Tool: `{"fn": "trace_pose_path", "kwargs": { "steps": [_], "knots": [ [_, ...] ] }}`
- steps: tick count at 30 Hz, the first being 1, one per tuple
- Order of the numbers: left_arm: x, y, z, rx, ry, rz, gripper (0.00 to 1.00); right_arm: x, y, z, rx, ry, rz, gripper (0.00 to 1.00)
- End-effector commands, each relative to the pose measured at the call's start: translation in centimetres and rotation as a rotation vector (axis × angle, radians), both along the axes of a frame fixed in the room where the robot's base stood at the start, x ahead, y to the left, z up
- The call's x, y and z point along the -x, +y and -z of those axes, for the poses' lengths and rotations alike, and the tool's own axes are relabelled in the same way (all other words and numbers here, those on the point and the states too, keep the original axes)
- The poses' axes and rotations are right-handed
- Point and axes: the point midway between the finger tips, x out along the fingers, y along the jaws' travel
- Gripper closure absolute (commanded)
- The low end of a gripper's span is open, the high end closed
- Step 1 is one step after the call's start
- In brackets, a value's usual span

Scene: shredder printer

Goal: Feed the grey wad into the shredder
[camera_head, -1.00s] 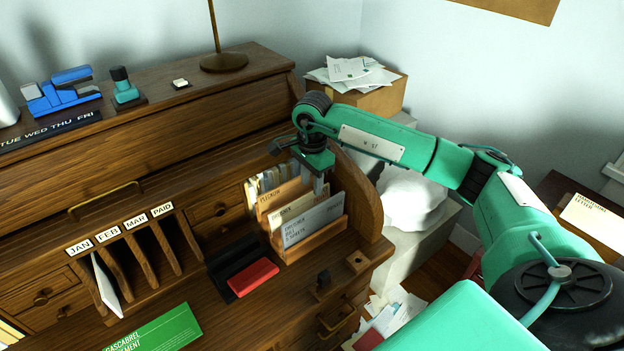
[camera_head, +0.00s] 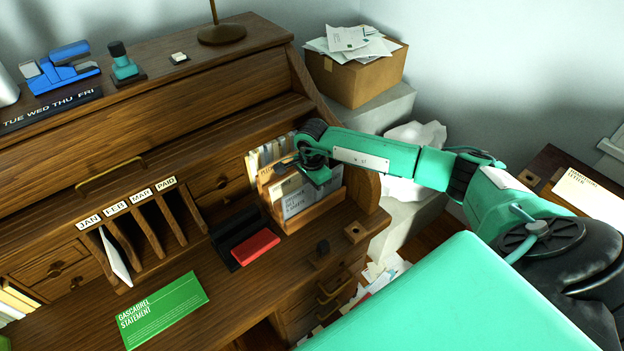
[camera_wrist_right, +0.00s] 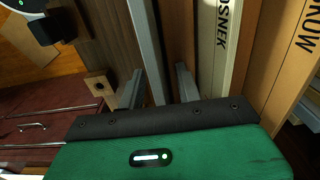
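The grey wad (camera_head: 312,197) stands upright as the front item in a wooden sorter (camera_head: 316,215) on the desk. Its printed face shows in the head view; in the right wrist view I see it edge-on as a long grey strip (camera_wrist_right: 148,45). My right gripper (camera_head: 316,174) is down over the sorter; the head view hides its fingertips. In the right wrist view the gripper (camera_wrist_right: 158,74) is open, one finger on each side of the wad, with a gap on the right side. I cannot identify the shredder. My left gripper is out of view.
Tan folders (camera_wrist_right: 286,60) stand close behind the wad. A red block (camera_head: 255,246) lies on a black tray left of the sorter. A green statement (camera_head: 161,309) lies at the front. A cardboard box (camera_head: 358,78) and crumpled white material (camera_head: 418,134) are beyond the desk's right side.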

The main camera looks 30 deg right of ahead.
Motion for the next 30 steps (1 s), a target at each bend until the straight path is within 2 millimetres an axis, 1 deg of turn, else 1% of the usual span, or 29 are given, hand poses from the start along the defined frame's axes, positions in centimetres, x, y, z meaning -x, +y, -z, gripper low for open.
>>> {"fn": "trace_pose_path", "kwargs": {
  "steps": [8,9,13,20,30],
  "knots": [
    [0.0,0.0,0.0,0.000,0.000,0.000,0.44,0.0,0.0,0.1,0.000,-0.001,0.000,0.65],
    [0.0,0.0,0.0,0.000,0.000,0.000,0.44,0.0,0.0,0.1,0.000,-0.001,0.000,0.73],
    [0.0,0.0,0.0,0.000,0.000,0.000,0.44,0.0,0.0,0.1,0.000,-0.001,0.000,0.99],
    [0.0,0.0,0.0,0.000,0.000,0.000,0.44,0.0,0.0,0.0,0.000,-0.001,0.000,1.00],
    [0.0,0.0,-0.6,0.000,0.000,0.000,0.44,-0.1,0.0,-1.2,0.000,-0.003,0.000,1.00]
  ]
}}
